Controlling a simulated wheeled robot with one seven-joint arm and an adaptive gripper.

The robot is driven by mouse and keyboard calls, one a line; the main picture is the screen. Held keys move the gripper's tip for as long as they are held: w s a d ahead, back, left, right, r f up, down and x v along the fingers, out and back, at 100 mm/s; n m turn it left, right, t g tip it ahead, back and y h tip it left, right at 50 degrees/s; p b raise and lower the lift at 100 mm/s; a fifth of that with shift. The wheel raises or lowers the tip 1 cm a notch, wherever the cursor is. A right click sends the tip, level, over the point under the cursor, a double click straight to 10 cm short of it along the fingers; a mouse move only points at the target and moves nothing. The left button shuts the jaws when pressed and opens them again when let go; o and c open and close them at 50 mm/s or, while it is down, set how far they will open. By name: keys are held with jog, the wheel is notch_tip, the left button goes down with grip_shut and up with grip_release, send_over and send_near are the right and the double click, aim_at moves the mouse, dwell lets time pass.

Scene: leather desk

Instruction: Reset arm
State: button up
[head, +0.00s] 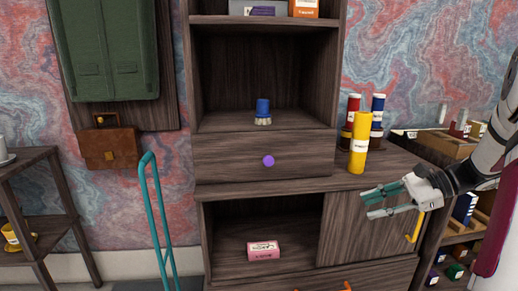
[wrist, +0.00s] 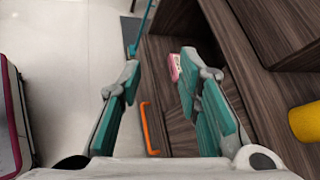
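My gripper (head: 375,202) is at the right of the head view, in front of the wooden cabinet (head: 260,160) and its sliding door. Its two teal-padded fingers point left and stand apart, with nothing between them. In the wrist view my gripper (wrist: 160,105) also shows open, with floor, an orange handle (wrist: 149,128) and cabinet wood seen past the fingers. My arm reaches in from the right edge of the head view.
A yellow cylinder (head: 359,143) stands on the cabinet top, near red and blue containers. A pink box (head: 263,250) lies in the lower compartment. A blue-capped item (head: 263,111) sits on the shelf above the purple-knobbed drawer (head: 268,161). A teal hand-truck frame (head: 157,215) stands left.

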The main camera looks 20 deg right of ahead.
jog(key=s+a+r+n+g+h, duration=0.1)
jog(key=s+a+r+n+g, duration=0.15)
jog(key=a, duration=0.55)
jog(key=s+a+r+n+g+h, duration=0.1)
jog(key=s+a+r+n+g, duration=0.2)
jog(key=a, duration=0.5)
jog(key=s+a+r+n+g+h, duration=0.1)
jog(key=s+a+n+g, duration=0.15)
jog(key=a+n, duration=0.4)
jog(key=s+a+f+n+h, duration=0.2)
jog(key=s+a+n+h, duration=0.15)
jog(key=s, duration=0.55)
jog(key=s+a+f+n+h, duration=0.1)
jog(key=s+a+n+h, duration=0.3)
jog(key=s, duration=0.5)
notch_tip(320, 180, up, 33)
jog(key=d+n+t+p, duration=0.1)
jog(key=t+p, duration=0.3)
jog(key=p, duration=2.7)
jog(key=shift+w+d+t+y+p, duration=0.25)
jog(key=shift+d+t+y+p, duration=0.05)
jog(key=shift+d+y+p, duration=0.15)
jog(key=shift+n, duration=0.25)
